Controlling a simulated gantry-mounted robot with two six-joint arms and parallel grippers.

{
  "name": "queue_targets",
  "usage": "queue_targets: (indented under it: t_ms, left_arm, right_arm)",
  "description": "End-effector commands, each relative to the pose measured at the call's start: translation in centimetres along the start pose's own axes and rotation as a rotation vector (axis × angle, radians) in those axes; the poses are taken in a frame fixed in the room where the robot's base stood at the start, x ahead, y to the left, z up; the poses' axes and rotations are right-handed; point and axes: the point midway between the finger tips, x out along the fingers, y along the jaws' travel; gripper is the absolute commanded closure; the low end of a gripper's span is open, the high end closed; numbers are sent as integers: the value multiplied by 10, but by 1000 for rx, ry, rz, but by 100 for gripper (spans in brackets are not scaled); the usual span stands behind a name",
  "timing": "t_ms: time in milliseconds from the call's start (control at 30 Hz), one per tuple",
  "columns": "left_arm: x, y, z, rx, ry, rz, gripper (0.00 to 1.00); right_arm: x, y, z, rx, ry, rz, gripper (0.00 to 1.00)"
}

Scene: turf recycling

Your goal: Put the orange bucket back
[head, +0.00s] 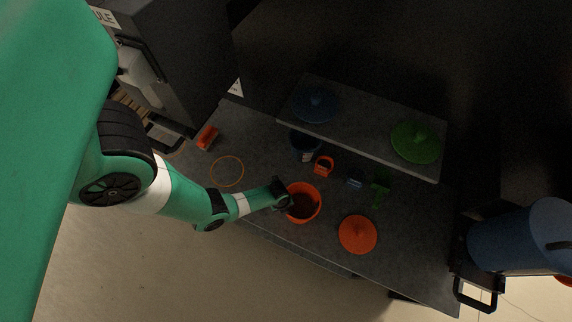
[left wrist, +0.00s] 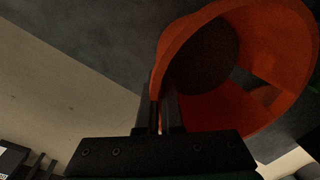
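The orange bucket (head: 304,203) is near the front edge of the grey table, its open top facing up toward the head camera. An orange ring outline (head: 227,157) lies on the table to its left. My left gripper (head: 284,196) is at the bucket's left rim. In the left wrist view, the fingers (left wrist: 158,112) stand on either side of the wall of the bucket (left wrist: 285,30), closed on it. I cannot tell whether the bucket touches the table. My right gripper is not in view.
An orange lid (head: 358,235) lies right of the bucket. A dark blue bucket (head: 304,143), an orange item (head: 324,166) and a green item (head: 381,188) are behind it. A raised shelf (head: 362,124) holds blue (head: 317,104) and green (head: 416,142) lids. A red-orange object (head: 207,137) sits far left.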

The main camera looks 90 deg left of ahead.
Motion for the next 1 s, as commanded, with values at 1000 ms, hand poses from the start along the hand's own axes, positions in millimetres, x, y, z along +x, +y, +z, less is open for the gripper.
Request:
queue_targets:
  t_ms: [1000]
  left_arm:
    - [10,-1,0,0,-1,-6,86]
  right_arm:
    - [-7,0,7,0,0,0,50]
